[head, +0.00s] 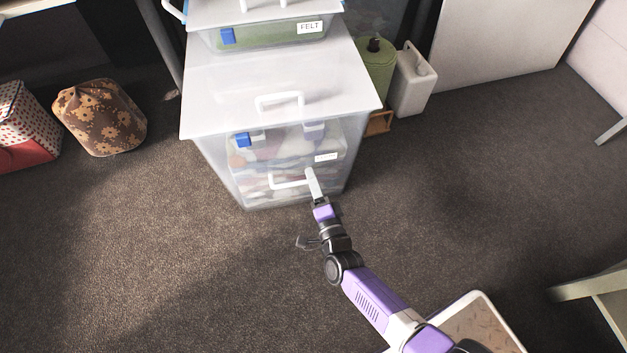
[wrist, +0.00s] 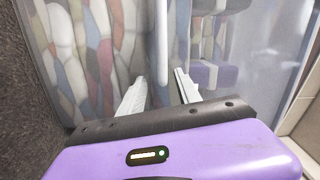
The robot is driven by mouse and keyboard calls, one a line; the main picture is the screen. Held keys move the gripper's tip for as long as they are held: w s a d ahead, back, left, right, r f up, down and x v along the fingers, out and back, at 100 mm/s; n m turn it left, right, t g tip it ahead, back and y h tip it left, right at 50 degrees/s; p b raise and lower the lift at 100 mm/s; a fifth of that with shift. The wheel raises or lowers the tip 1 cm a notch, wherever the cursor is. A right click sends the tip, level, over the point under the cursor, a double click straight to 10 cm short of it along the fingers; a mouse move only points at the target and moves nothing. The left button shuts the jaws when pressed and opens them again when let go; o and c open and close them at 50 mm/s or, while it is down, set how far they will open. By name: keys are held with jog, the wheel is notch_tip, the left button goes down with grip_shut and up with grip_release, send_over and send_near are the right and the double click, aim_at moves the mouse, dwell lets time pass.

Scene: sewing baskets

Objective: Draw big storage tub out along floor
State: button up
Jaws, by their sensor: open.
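The big storage tub (head: 215,165) is translucent, with a white lid (head: 230,85) and patterned cloth inside. It stands on the carpet in the middle of the head view. A white handle (head: 290,184) is on its front face, low down. My gripper (head: 311,174) is at the right end of this handle. In the wrist view my open gripper (wrist: 162,80) faces the tub's front wall. The white handle bar (wrist: 162,40) shows upright between the two fingers. I cannot tell whether either finger touches it.
A smaller tub labelled FELT (head: 270,38) sits on the lid. A patterned brown bag (head: 100,117) and a red dotted basket (head: 25,125) stand at the left. A green roll (head: 378,68) and a white container (head: 412,80) are close on the right. The carpet in front is clear.

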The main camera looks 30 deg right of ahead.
jog(key=shift+r, duration=0.1)
jog(key=s+a+p, duration=0.1)
jog(key=s+p, duration=0.1)
jog(key=s, duration=0.5)
jog(key=shift+s+a+p, duration=0.25)
jog(key=shift+s+p, duration=0.05)
jog(key=shift+s, duration=0.05)
